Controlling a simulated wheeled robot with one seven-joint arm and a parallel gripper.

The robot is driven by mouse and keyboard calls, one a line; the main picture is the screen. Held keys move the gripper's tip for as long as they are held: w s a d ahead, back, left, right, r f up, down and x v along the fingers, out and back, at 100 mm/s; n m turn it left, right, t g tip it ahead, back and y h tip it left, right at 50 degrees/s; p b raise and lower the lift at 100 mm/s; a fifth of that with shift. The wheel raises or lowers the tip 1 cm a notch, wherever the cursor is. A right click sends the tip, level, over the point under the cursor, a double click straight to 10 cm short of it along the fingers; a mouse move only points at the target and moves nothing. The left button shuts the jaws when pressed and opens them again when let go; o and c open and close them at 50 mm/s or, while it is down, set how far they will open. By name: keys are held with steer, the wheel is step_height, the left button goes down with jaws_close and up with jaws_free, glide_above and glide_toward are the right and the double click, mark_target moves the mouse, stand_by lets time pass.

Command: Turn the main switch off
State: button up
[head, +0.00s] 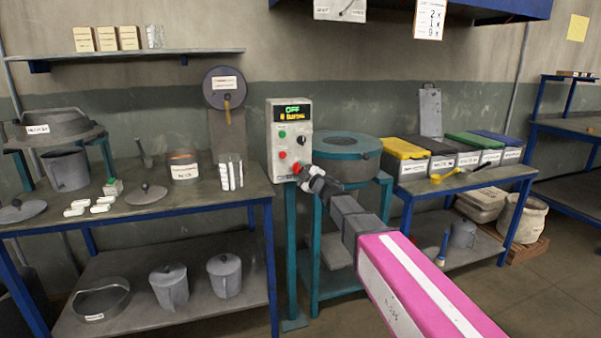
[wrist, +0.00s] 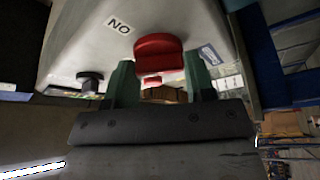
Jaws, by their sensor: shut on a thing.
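The control box (head: 289,120) stands on a teal post between the left bench and the round drum. The red main switch handle (head: 297,167) shows low on the box front, partly behind my gripper (head: 303,173). In the wrist view my gripper (wrist: 160,85) has its two green fingers on either side of the red handle (wrist: 158,52), shut on it. An ON label (wrist: 118,24) appears upside down beside the handle. The exact angle of the handle is hard to tell.
A green button (head: 282,134) and a red button (head: 282,155) sit on the box front. The teal drum (head: 345,145) stands close on the right. The left bench (head: 200,195) holds pots and small white blocks; coloured-lid bins (head: 404,149) line the right bench.

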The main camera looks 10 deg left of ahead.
steer(key=n+g, duration=0.1)
steer(key=n, duration=0.2)
steer(key=n+g+h, duration=0.1)
steer(key=n, duration=0.1)
steer(key=shift+n, duration=0.4)
stand_by(0.3)
steer(key=o, duration=0.9)
steer(key=shift+s, duration=0.1)
steer(key=v, duration=1)
steer(key=shift+s+d+r, duration=0.1)
steer(key=shift+s+d, duration=0.05)
steer(key=shift+d, duration=0.2)
